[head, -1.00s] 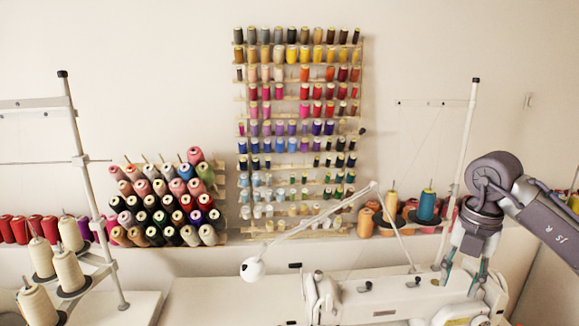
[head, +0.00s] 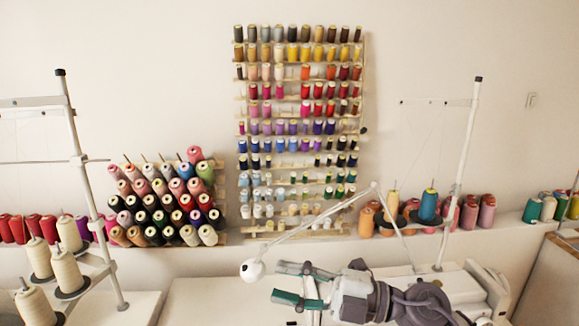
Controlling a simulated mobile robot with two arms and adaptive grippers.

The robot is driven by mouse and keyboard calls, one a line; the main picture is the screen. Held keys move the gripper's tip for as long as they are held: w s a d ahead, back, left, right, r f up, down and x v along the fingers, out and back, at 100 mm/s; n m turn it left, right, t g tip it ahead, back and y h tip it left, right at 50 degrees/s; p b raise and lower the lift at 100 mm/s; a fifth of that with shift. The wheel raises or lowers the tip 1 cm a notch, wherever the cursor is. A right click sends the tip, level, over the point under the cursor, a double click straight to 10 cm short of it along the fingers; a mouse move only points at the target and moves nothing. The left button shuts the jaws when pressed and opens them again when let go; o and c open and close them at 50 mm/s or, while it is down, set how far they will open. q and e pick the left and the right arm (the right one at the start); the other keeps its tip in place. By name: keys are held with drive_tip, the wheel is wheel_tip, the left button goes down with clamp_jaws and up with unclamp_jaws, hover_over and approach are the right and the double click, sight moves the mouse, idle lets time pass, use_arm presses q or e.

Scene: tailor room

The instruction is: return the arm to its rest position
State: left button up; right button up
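My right gripper (head: 283,282) is low in the head view, in front of the white sewing table. Its arm (head: 410,303), mine, comes up from the bottom edge, and the gripper points left. Its two green-grey fingers are spread apart with nothing between them. My arm and gripper hide most of the sewing machine. My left gripper is not in view.
A white lamp arm (head: 320,222) with a round head (head: 252,270) stands close behind the gripper. Thread stands (head: 462,150) rise at both sides. Spool racks (head: 366,110) hang on the wall. Thread cones stand on the ledge (head: 480,243).

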drive_tip(key=w+d+f+m+t+h, duration=0.1)
drive_tip(key=w+d+m+t+h, duration=0.1)
drive_tip(key=d+m+t+h, duration=0.5)
drive_tip(key=w+d+f+m+t+h, duration=0.2)
drive_tip(key=w+d+m+t+h, duration=0.15)
drive_tip(key=m+t, duration=0.8)
drive_tip(key=s+d+f+m+g+h, duration=0.3)
drive_tip(key=d+f+m+g+h, duration=0.15)
drive_tip(key=f, duration=0.35)
drive_tip(key=s+d+f+m+g+h, duration=0.3)
drive_tip(key=d+f+m+h, duration=0.15)
drive_tip(key=f, duration=0.25)
drive_tip(key=s+d+f+m+g, duration=0.1)
drive_tip(key=s+f+g, duration=0.5)
drive_tip(key=s, duration=0.5)
drive_tip(key=s+f+m+g, duration=0.1)
drive_tip(key=s+f+g, duration=0.4)
drive_tip(key=s+f, duration=0.5)
drive_tip(key=s+f+g, duration=0.1)
drive_tip(key=s+f, duration=0.2)
drive_tip(key=f, duration=2.3)
drive_tip(key=s+d+f+g, duration=0.1)
drive_tip(key=s+d+f, duration=0.2)
drive_tip(key=s+f, duration=1.2)
drive_tip(key=shift+s+n, duration=0.45)
drive_tip(key=shift+s, duration=0.1)
